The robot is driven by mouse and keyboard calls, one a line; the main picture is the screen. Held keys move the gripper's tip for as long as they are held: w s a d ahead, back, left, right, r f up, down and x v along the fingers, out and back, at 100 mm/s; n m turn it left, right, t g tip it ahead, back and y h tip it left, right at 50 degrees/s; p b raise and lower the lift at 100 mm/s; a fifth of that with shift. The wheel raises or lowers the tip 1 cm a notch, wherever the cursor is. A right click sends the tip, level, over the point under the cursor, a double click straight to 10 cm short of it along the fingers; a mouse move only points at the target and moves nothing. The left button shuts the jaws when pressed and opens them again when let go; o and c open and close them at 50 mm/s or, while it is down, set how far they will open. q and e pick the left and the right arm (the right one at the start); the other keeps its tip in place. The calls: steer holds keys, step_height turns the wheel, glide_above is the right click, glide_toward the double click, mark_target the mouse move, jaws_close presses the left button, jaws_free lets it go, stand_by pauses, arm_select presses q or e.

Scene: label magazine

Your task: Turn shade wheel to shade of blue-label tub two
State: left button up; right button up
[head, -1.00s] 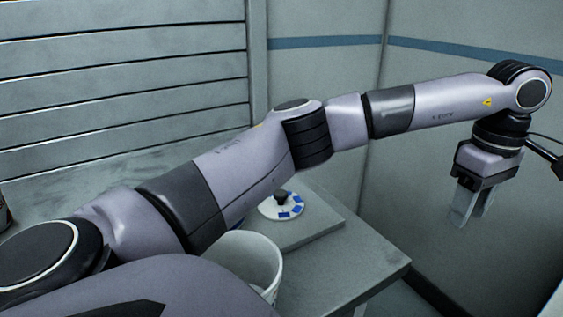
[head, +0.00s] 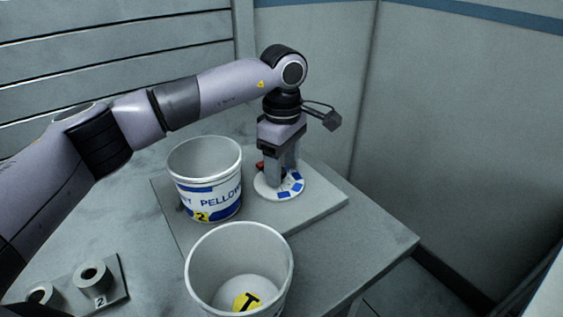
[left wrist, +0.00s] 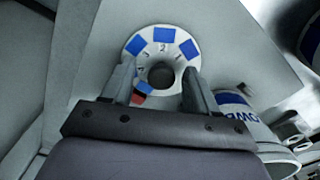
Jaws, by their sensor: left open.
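The shade wheel (head: 280,185) is a white disc with blue patches on a grey board. It also shows in the left wrist view (left wrist: 147,48), with numerals beside the patches and a dark round knob (left wrist: 160,75) at its middle. My left gripper (head: 278,182) points down over the wheel, its open fingers on either side of the knob; I cannot tell whether they touch it. A small red mark shows by the left finger. The blue-label tub two (head: 206,192), white with a yellow 2 tag, stands left of the wheel. My right gripper is not in view.
An open white tub (head: 238,240) with a yellow tag inside stands at the front. A grey plate (head: 117,292) with round holders lies at the front left. The grey board (head: 325,205) right of the wheel is bare.

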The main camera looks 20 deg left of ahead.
arm_select(q)
steer(key=shift+a, duration=0.45)
steer(key=c, duration=1)
steer(key=shift+c, duration=0.2)
steer(key=shift+n, duration=0.3)
steer(key=n, duration=0.4)
steer(key=shift+n, duration=2.7)
